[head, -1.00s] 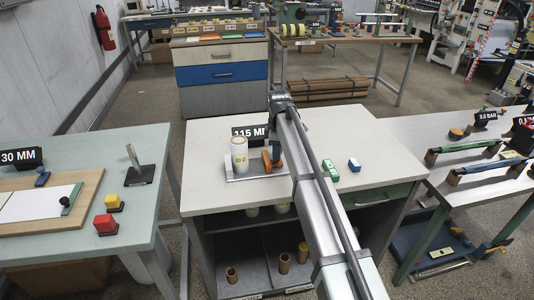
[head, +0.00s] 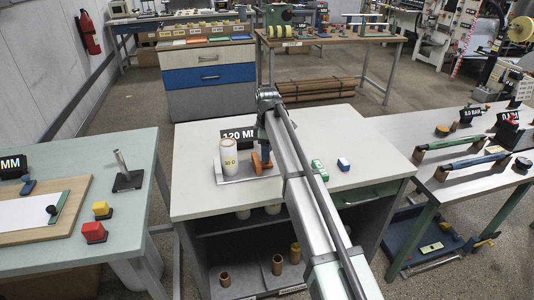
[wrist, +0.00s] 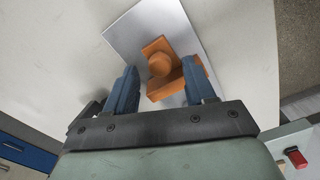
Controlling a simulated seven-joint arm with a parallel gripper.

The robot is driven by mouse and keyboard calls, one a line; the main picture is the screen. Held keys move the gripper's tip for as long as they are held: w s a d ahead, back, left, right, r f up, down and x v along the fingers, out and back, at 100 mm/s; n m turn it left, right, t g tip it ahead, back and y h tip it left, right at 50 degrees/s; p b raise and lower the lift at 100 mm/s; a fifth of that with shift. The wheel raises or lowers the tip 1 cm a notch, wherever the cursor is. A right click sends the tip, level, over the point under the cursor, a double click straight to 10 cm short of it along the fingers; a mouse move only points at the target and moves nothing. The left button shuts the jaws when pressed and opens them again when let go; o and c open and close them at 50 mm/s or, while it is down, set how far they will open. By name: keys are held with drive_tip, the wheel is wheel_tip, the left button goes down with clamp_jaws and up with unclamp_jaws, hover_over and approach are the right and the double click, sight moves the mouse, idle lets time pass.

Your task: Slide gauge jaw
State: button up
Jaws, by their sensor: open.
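In the head view my arm partly hides the gripper (head: 264,146) and jaw. A black display (head: 238,138) behind reads "120 M", its end hidden by my arm.
Green-and-white (head: 318,167) and blue-and-white (head: 343,164) blocks lie right of my arm. The left table holds a wooden board (head: 40,208), a red block (head: 94,231) and a yellow block (head: 101,208). The front of the middle tabletop is clear.

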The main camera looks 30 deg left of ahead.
wheel_tip(320, 180, up, 12)
drive_tip(key=shift+r, duration=0.2)
idle(0.7)
drive_tip(key=s+d+f+m+g, duration=0.1)
drive_tip(key=s+d+f+m, duration=0.7)
drive_tip(key=s+d+f, duration=0.55)
drive_tip(key=s+d+f+m+g+h, duration=0.1)
drive_tip(key=d+f+m, duration=0.3)
drive_tip(key=d+f, duration=1.1)
drive_tip(key=s+d+f+m+g, duration=0.2)
drive_tip(key=d+f+m, duration=0.1)
drive_tip(key=d+f, duration=1.25)
drive_tip(key=s+d+f+m+g, duration=0.1)
drive_tip(key=s+d+f+m, duration=0.1)
drive_tip(key=s+d+f, duration=0.3)
drive_tip(key=s+d+f+m+g, duration=0.1)
drive_tip(key=s+d+f+m, duration=0.2)
drive_tip(key=s, duration=0.9)
drive_tip(key=s+d+f+m+y, duration=0.1)
drive_tip(key=s+d+f+m, duration=0.1)
drive_tip(key=s+d+f, duration=0.6)
wheel_tip(320, 180, down, 3)
drive_tip(key=shift+s+d+r+g, duration=0.2)
drive_tip(key=shift+s+d+g, duration=0.2)
drive_tip(key=shift+s, duration=0.4)
